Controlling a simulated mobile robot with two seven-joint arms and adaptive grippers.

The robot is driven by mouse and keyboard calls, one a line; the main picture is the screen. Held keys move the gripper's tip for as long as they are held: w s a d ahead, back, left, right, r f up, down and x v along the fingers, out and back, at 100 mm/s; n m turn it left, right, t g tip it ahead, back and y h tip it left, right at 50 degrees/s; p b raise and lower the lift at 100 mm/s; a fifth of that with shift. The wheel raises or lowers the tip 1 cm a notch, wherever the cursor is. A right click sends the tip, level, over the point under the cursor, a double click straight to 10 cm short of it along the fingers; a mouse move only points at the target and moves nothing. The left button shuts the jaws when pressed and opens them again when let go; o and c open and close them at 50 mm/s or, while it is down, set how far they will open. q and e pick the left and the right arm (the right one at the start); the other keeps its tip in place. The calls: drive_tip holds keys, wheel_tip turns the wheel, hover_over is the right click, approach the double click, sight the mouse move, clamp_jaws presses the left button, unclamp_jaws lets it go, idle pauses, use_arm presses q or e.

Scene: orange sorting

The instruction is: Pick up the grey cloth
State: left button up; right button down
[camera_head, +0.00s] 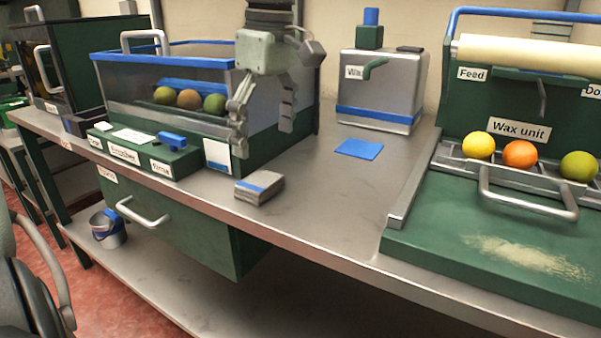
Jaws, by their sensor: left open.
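The grey cloth (250,194) lies folded in a thick stack with a blue stripe, near the front edge of the metal bench. My left gripper (263,138) hangs above and behind it, fingers pointing down. The fingers are spread apart with nothing between them. The gripper is apart from the cloth and covers part of the clear-sided box behind. My right gripper is not in view.
A green box with a clear tank (128,85) holding several fruits stands behind left. A control panel (136,152) sits before it. A flat blue cloth (359,149) and a metal dispenser (384,90) are further back. The wax unit (430,236) stands right; bench between is clear.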

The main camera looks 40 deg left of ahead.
sight(259, 180)
use_arm(q)
drive_tip(key=shift+w, duration=0.1)
drive_tip(key=f, duration=0.2)
drive_tip(key=a+f, duration=0.1)
drive_tip(key=f, duration=0.1)
drive_tip(key=s+f, duration=0.1)
drive_tip(key=f, duration=0.1)
drive_tip(key=shift+a+f, duration=0.15)
drive_tip(key=shift+a, duration=0.05)
drive_tip(key=shift+w+f, duration=0.15)
drive_tip(key=shift+f, duration=0.35)
drive_tip(key=c, duration=1.2)
drive_tip(key=shift+c, duration=0.2)
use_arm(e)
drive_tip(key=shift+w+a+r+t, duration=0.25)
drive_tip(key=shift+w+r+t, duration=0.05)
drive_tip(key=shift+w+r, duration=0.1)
use_arm(q)
drive_tip(key=shift+r, duration=0.1)
